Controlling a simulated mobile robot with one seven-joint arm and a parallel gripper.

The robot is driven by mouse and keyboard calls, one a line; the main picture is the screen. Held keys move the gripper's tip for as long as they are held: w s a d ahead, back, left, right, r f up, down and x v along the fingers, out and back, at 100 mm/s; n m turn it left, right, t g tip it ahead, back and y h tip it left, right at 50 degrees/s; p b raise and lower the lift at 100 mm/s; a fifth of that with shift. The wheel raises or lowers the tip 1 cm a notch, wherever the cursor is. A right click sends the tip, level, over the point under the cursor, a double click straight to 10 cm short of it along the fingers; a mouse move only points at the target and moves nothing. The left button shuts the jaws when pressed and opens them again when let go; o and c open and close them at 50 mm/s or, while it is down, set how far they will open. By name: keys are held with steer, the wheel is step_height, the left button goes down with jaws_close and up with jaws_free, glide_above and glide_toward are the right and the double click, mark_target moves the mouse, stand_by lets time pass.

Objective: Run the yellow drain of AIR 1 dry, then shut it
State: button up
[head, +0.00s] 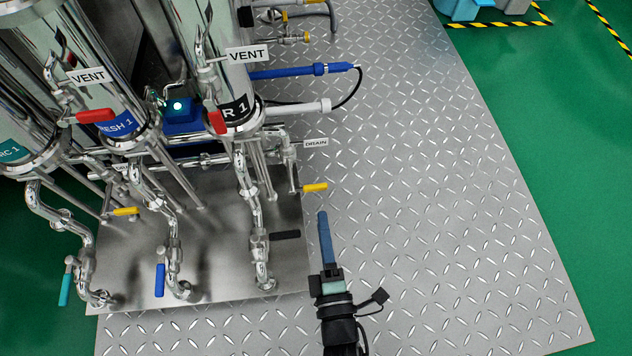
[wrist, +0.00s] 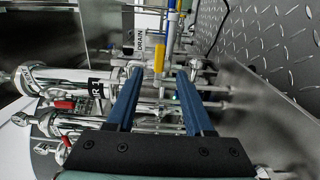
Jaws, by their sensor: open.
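The AIR 1 vessel, its label (head: 237,112) partly hidden, stands at the centre top of the head view. Beside it hangs a DRAIN tag (head: 316,143), with a yellow drain handle (head: 315,187) sticking out to the right of the pipe below. My gripper (head: 323,214) is just below and in front of this handle, apart from it. In the wrist view the yellow handle (wrist: 159,57) shows between and beyond the open blue fingers (wrist: 158,80), near the DRAIN tag (wrist: 136,42). No flow from the drain outlet can be made out.
A black handle (head: 285,235) is on the AIR 1 lower pipe. Red handles (head: 96,116), a blue handle (head: 160,280) and another yellow handle (head: 126,211) are to the left. A blue wand (head: 300,71) lies behind. The plate floor to the right is clear.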

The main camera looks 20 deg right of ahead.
mark_target(317, 190)
steer(key=b+x, duration=0.3)
steer(key=x, duration=0.5)
steer(key=shift+f, duration=0.15)
steer(key=shift+w+d, duration=0.2)
steer(key=shift+w, duration=0.5)
jaws_close()
stand_by(0.4)
